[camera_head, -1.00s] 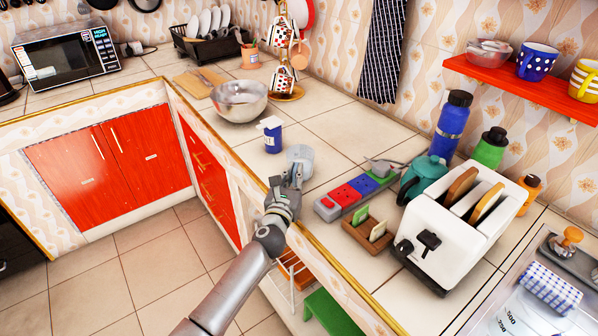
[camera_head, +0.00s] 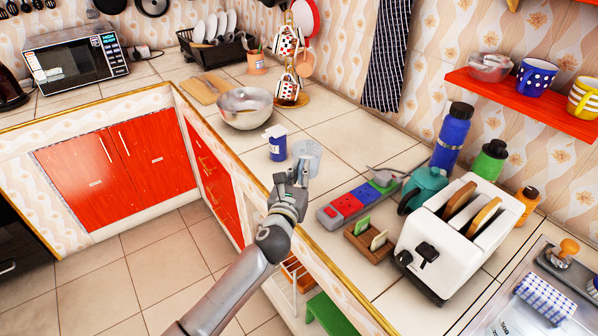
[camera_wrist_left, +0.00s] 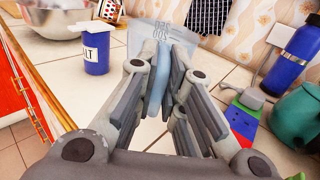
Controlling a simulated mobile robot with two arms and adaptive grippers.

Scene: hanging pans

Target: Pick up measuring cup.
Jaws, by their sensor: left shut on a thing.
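The measuring cup (camera_head: 307,156) is clear, with printed markings that show in the left wrist view (camera_wrist_left: 160,34). It is beyond my left gripper (camera_head: 293,178), over the counter just right of the blue salt jar. My left gripper is shut on the cup; in the left wrist view its fingers (camera_wrist_left: 165,75) close around the pale blue handle (camera_wrist_left: 157,83). The fingers hide part of the handle and the cup's lower side. I cannot tell whether the cup's base touches the counter. My right gripper is not in view.
The blue salt jar (camera_head: 276,145) stands close left of the cup, with a metal bowl (camera_head: 245,111) behind. Counter behind the cup is clear.

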